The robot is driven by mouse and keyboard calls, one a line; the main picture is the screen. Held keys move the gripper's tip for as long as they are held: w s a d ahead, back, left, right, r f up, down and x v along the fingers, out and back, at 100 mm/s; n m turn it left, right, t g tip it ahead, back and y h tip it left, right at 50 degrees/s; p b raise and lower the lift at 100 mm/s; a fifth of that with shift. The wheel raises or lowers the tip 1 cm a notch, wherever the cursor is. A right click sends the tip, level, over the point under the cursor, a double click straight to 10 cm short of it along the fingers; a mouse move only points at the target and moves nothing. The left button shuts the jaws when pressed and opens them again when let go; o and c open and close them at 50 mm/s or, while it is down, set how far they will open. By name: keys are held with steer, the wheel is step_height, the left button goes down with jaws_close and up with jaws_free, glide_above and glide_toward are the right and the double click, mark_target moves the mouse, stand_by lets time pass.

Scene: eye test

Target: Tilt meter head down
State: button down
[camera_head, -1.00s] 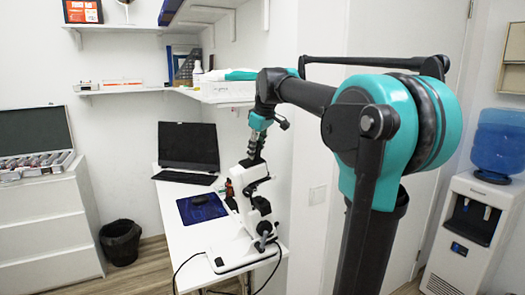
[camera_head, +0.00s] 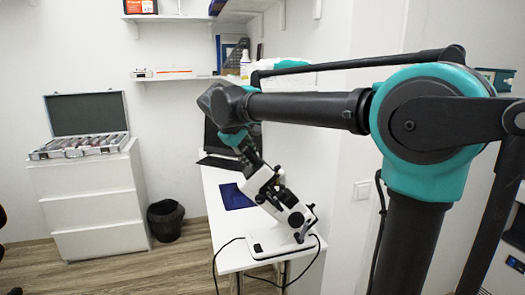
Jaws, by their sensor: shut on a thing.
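The meter (camera_head: 279,205) is a white and black instrument on the white desk, in the head view. Its head leans, with the upper end to the left and the lower end to the right above its white base (camera_head: 268,243). My gripper (camera_head: 252,164) comes down from the upper left and is shut on the upper end of the meter head. The fingertips are small and dark here, so the exact contact is hard to see.
The desk (camera_head: 228,258) carries a dark blue mat (camera_head: 236,196) and a laptop partly hidden behind my arm. Black cables hang over the desk's front. A black bin (camera_head: 166,220) and white drawers (camera_head: 95,205) with an open case (camera_head: 88,125) stand left. Shelves are above.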

steer(key=shift+s+a+f+h, duration=0.2)
steer(key=shift+a+f, duration=0.15)
steer(key=shift+a, duration=0.2)
steer(key=shift+s+a+f+h, duration=0.2)
steer(key=shift+a+f, duration=0.1)
steer(key=shift+a, duration=0.25)
steer(key=shift+a+f, duration=0.1)
steer(key=shift+f, duration=0.05)
steer(key=c, duration=1.3)
jaws_free()
steer(key=shift+a, duration=0.1)
steer(key=shift+s+r, duration=0.1)
steer(key=shift+r, duration=0.15)
steer(key=v, duration=1.1)
steer(key=shift+s+a+r, duration=0.1)
steer(key=shift+s, duration=0.25)
